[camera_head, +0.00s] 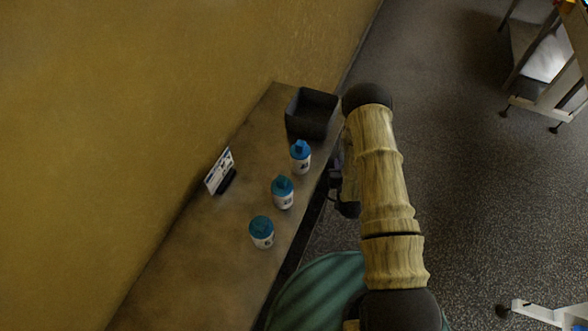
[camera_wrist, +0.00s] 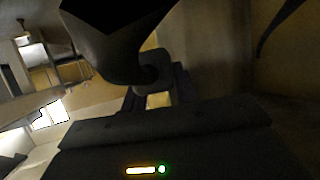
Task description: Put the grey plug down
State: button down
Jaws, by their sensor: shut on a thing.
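My gripper (camera_wrist: 156,88) shows in the wrist view, with its two dark fingers shut on a dark grey piece. I take this for the grey plug (camera_wrist: 150,71); its rounded end is between the fingers. A broad dark body continues from it toward the top of the view, but the shade hides its exact shape. In the head view my arm covers most of the gripper, near the right edge of the bench, and I cannot make out the plug there.
A narrow brown bench (camera_head: 205,268) runs along the yellow wall. It carries a black open bin (camera_head: 311,113) at the far end, three blue-capped bottles (camera_head: 283,193) in a row and a small sign (camera_head: 219,171). The near bench top is clear.

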jog(key=shift+w+a, duration=0.25)
jog(key=shift+w, duration=0.25)
jog(key=shift+f, duration=0.1)
jog(key=w+a+f+b, duration=0.1)
jog(key=b, duration=0.4)
jog(key=shift+w+f, duration=0.1)
jog(key=shift+w, duration=0.1)
jog(key=s+a+f+n+y+b, duration=0.2)
jog(key=f+b, duration=0.4)
jog(key=b, duration=1.7)
jog(key=s+a+f+n+y+b, duration=0.2)
jog(key=s+a+f+b, duration=0.3)
jog(key=b, duration=1.7)
jog(key=shift+s+f+n+g+y+b, duration=0.3)
jog(key=shift+s+f+g+y+b, duration=0.1)
jog(key=shift+s+y, duration=0.35)
